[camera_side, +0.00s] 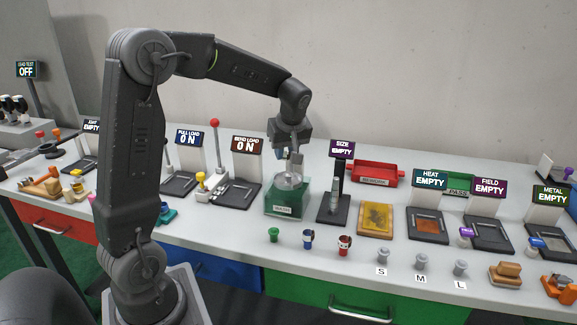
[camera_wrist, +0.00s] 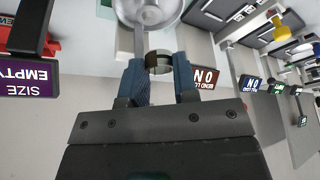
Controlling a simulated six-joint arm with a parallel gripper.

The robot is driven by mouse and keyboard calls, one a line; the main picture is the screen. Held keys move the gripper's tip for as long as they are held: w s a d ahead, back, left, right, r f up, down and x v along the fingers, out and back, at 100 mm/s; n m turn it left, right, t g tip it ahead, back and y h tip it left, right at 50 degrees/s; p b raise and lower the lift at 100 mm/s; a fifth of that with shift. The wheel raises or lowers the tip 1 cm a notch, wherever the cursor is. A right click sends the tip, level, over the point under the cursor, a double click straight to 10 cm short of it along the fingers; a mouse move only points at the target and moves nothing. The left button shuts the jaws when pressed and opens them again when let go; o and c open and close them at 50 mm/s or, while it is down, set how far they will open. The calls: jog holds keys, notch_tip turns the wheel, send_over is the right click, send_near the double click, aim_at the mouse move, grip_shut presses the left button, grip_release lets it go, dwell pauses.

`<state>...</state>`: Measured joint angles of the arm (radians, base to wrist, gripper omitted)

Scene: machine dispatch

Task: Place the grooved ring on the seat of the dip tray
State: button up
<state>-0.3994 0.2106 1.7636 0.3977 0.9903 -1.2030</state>
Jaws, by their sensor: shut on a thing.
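My gripper (camera_wrist: 159,72) is shut on the grooved ring (camera_wrist: 159,62), a small pale band with a dark brown part, held between the blue fingertips. In the side view my gripper (camera_side: 294,160) points down just above the green glassy container (camera_side: 287,204), which has a white label on its front. A pale round dish (camera_side: 289,182), apparently the dip tray, sits at the container's top. In the wrist view the round dish (camera_wrist: 150,10) is beyond the ring, with a grey bar beside it. The ring looks apart from the dish; its seat is not clearly visible.
The size gauge (camera_side: 334,206) stands close right of the container, and a load stand (camera_side: 238,190) is on its left. Small green, blue and red pieces (camera_side: 308,238) stand in front. A yellow-brown plate (camera_side: 375,219) and several signed stations are further right.

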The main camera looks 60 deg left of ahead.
aim_at(288, 173)
jog(key=shift+w+d+f, duration=0.25)
jog(key=shift+w+f, duration=0.1)
jog(key=shift+f, duration=1.9)
jog(key=shift+f, duration=0.15)
jog(key=o, duration=0.9)
jog(key=w+v, duration=0.1)
jog(key=v, duration=1.1)
jog(key=s+d+f+m+t+h, duration=0.2)
jog(key=s+d+m+t+h, duration=0.2)
jog(key=s+d+m, duration=1.2)
jog(key=s+d+t, duration=0.1)
jog(key=s, duration=0.2)
jog(key=shift+s+d, duration=0.25)
jog(key=shift+s, duration=0.1)
